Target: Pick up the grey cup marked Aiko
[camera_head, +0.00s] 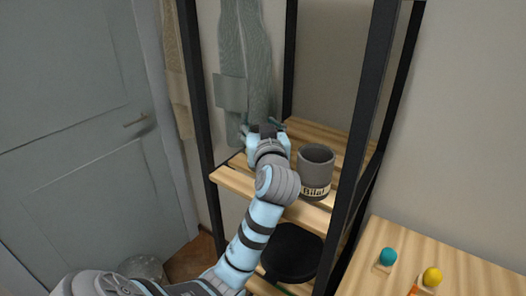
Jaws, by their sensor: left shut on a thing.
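My left gripper (266,132) reaches over the wooden shelf of the black-framed rack, left of and behind a grey cup. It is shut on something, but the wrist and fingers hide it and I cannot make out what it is. The grey cup (316,166) stands upright on the shelf, apart from the gripper, with a pale label that seems to read "Bilal". I see no cup with a readable "Aiko" label. My right gripper is not in view.
Black rack posts (366,110) stand on both sides of the shelf (240,182). A dark round thing (292,252) sits on the level below. Grey aprons (243,60) hang behind. At right, a wooden table (460,268) bears a teal ball (388,256) and a yellow ball (432,276).

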